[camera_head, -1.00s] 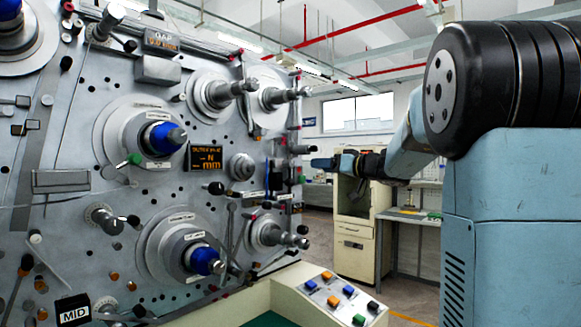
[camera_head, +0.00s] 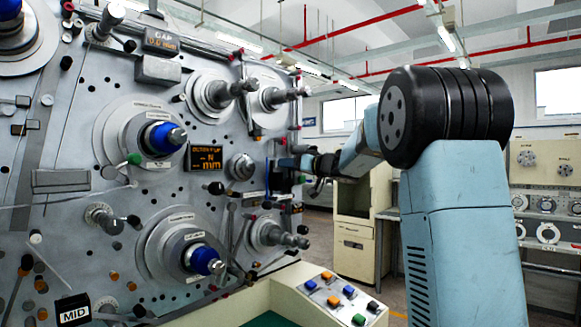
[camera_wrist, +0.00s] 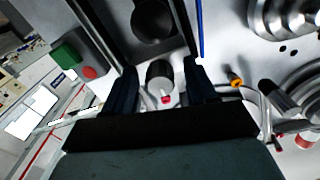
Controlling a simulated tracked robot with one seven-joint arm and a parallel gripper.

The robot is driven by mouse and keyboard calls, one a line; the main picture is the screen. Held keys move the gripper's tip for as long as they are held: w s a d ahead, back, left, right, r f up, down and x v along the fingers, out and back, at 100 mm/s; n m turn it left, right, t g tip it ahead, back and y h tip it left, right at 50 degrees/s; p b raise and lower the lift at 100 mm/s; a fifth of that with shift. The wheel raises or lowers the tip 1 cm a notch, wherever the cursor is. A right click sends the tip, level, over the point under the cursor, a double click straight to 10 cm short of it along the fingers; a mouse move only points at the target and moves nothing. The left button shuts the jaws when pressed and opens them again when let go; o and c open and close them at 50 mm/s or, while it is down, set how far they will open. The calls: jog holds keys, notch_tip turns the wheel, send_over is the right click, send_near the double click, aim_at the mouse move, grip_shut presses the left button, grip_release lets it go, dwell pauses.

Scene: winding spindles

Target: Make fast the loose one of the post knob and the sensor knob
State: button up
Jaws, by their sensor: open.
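My gripper (camera_head: 286,163) is at the right edge of the machine's grey panel (camera_head: 75,150) in the head view. In the wrist view my gripper (camera_wrist: 162,80) is open, with one dark finger on each side of a short grey cylindrical knob (camera_wrist: 159,78) with a red tip. The knob shows between the fingers; I cannot tell whether they touch it. No readable label tells whether this is the post knob or the sensor knob, and looseness does not show. The gripper hides part of the panel edge in the head view.
In the wrist view a dark frame with a round black part (camera_wrist: 154,20), a blue rod (camera_wrist: 201,30), an orange-tipped pin (camera_wrist: 235,79) and a dark cylinder (camera_wrist: 279,96) stand close by. A button console (camera_head: 335,298) stands below in the head view.

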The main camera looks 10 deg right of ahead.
jog(key=shift+c, duration=0.5)
jog(key=c, duration=0.9)
jog(key=shift+a, duration=0.2)
jog(key=shift+c, duration=0.2)
jog(key=shift+d, duration=0.1)
